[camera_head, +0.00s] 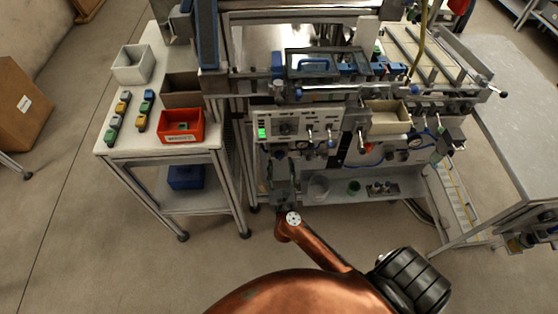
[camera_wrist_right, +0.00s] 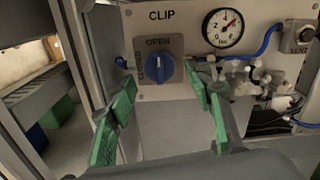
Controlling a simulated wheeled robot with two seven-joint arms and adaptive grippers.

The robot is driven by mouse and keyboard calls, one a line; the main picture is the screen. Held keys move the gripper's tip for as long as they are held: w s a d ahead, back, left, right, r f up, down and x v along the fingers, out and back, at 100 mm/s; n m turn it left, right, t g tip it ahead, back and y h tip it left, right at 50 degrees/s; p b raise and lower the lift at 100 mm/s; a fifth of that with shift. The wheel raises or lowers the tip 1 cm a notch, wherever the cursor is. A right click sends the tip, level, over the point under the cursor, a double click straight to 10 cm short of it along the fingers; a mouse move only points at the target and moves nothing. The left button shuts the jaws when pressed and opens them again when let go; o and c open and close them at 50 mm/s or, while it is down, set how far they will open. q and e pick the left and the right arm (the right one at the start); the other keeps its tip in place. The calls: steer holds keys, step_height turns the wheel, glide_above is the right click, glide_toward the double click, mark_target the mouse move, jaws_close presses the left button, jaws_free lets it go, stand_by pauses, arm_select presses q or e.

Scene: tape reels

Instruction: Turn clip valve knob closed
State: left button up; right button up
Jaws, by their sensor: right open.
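The clip valve knob (camera_wrist_right: 158,68) is blue and sits on a grey plate marked OPEN above and with sideways lettering at its left, under the word CLIP. Its grip stands nearly upright, towards OPEN. My right gripper (camera_wrist_right: 161,88) is open, with green-padded fingers to the left and right of the knob and nothing between them. It looks short of the knob; I see no contact. In the head view my right gripper (camera_head: 283,172) is at the lower left of the machine front, and I cannot make out the knob there. My left gripper is not in view.
A pressure gauge (camera_wrist_right: 223,27) and a blue hose (camera_wrist_right: 262,48) are right of the knob, with white fittings below. A side table (camera_head: 130,150) at the left carries a red bin (camera_head: 181,126). A cream bin (camera_head: 388,117) juts from the machine front.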

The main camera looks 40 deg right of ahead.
steer(key=shift+x, duration=1.45)
steer(key=shift+c, duration=0.3)
steer(key=c, duration=1.1)
